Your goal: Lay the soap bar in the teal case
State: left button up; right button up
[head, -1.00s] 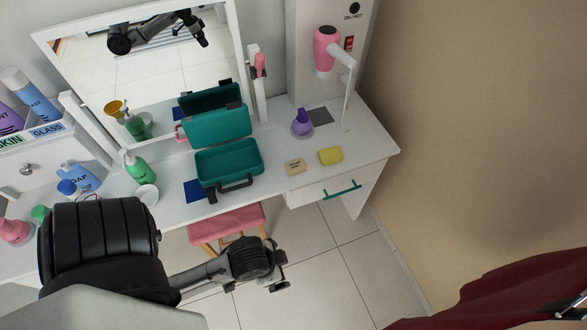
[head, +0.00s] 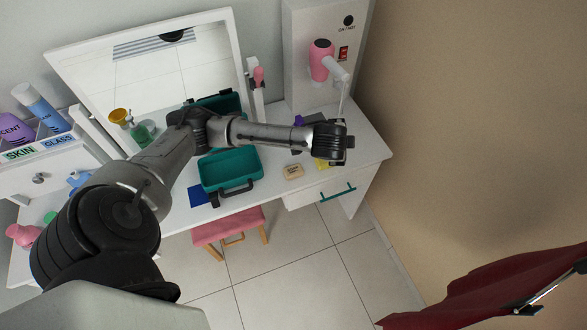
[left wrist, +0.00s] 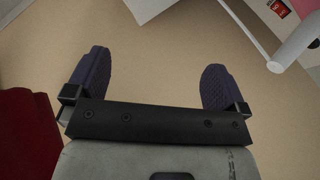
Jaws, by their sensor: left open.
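The beige soap bar (head: 293,171), with dark lettering, lies on the white tabletop to the right of the teal case. The teal case (head: 232,183) stands open with its lid tilted up at the back; my arm hides part of the lid. My left arm reaches across the case, and my left gripper (head: 343,155) is beyond the soap bar to its right, above the table's right part. In the left wrist view its two dark fingers (left wrist: 156,72) are wide apart with nothing between them. My right gripper is not in view.
A yellow block (head: 322,164) is mostly hidden behind my left gripper. A pink hair dryer (head: 320,60) hangs on the grey panel behind. A mirror (head: 150,75) stands behind the case. A pink stool (head: 229,226) is below, and a dark red cloth (head: 475,300) is at lower right.

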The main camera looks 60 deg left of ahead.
pick_arm(q)
jog(key=s+a+f+n+g, duration=0.35)
jog(key=a+f, duration=0.25)
jog(key=a, duration=0.3)
jog(key=n+g+h, duration=0.1)
jog(key=n+g, duration=0.2)
jog(key=n, duration=0.6)
send_over(293, 170)
notch_tip(293, 170, down, 7)
jog(key=f+n, duration=0.3)
jog(key=f+n+h+b, duration=0.1)
jog(key=f+n, duration=0.2)
jog(key=n, duration=0.1)
jog(key=d+f+n+h, duration=0.1)
jog(key=f+n, duration=0.2)
jog(key=shift+w+n, duration=0.25)
jog(key=shift+n, duration=0.1)
jog(key=shift+s+a+f+b, duration=0.1)
jog(key=shift+a+f+b, duration=0.15)
jog(key=shift+f, duration=0.65)
jog(key=shift+s+a+f+b, duration=0.1)
jog(key=shift+f+b, duration=0.2)
jog(key=shift+f, duration=0.55)
jog(key=shift+a+f+b, duration=0.2)
jog(key=shift+f+b, duration=0.1)
jog(key=shift+f, duration=0.6)
jog(key=c, duration=0.9)
